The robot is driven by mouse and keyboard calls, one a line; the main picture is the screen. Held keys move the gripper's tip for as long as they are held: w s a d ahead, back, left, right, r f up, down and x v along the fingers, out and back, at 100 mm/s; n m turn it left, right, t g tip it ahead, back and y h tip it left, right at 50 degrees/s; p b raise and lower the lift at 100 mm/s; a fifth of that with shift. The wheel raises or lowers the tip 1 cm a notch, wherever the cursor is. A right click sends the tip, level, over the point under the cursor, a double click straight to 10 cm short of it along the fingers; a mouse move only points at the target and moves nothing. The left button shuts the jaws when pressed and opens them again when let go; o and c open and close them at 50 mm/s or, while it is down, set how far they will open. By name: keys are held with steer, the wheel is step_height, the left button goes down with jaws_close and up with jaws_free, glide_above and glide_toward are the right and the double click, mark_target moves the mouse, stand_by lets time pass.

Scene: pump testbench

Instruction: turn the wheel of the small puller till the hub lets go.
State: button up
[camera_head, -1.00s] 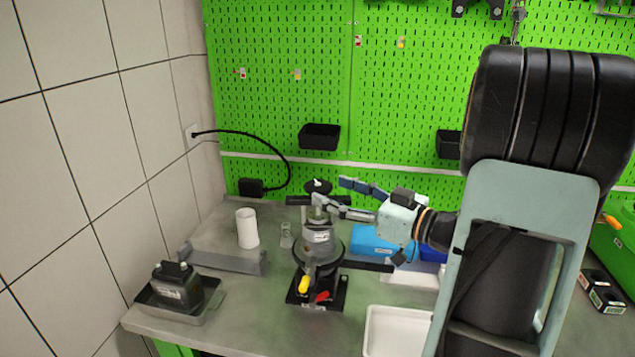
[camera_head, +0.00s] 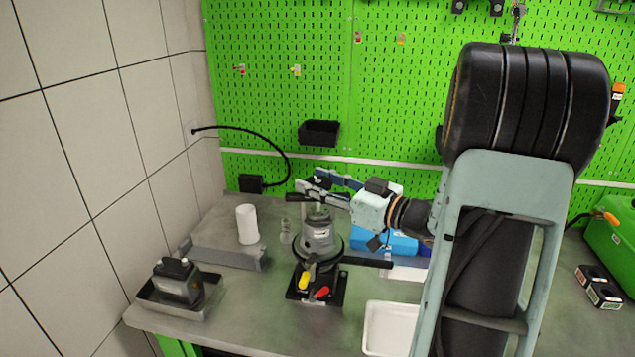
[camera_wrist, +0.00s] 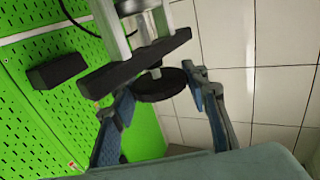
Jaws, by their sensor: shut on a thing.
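The small puller stands on top of the grey pump (camera_head: 320,238). In the wrist view its black crossbar (camera_wrist: 135,62) and pale legs (camera_wrist: 110,28) show, with the round black wheel (camera_wrist: 160,86) on the near side of the bar. My gripper (camera_head: 312,182) reaches in from the right at the puller's top. It is shut on the wheel, one blue-padded finger on each side (camera_wrist: 160,98). In the head view the fingers mostly hide the wheel. The hub under the puller is not clearly visible.
The pump sits on a black stand with a yellow (camera_head: 304,281) and a red handle (camera_head: 322,292). A white cylinder (camera_head: 247,224) and a dark device in a tray (camera_head: 177,283) stand left. A blue box (camera_head: 395,243) and white tray (camera_head: 390,325) lie right. The green pegboard (camera_head: 270,80) closes the back.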

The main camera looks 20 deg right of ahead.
steer(key=shift+c, duration=1)
steer(key=shift+a+m+t+h+b, duration=0.1)
steer(key=shift+m+t+h+b, duration=0.65)
steer(key=shift+m+h, duration=0.6)
steer(key=shift+r+m+t+h+b, duration=0.15)
steer(key=shift+m+h+b, duration=0.35)
steer(key=shift+h, duration=0.55)
steer(key=shift+f+m+t+h+b, duration=0.15)
steer(key=shift+m+h+b, duration=0.35)
steer(key=shift+h, duration=0.5)
steer(key=shift+r, duration=0.1)
steer(key=o, duration=1.2)
steer(key=shift+d, duration=0.2)
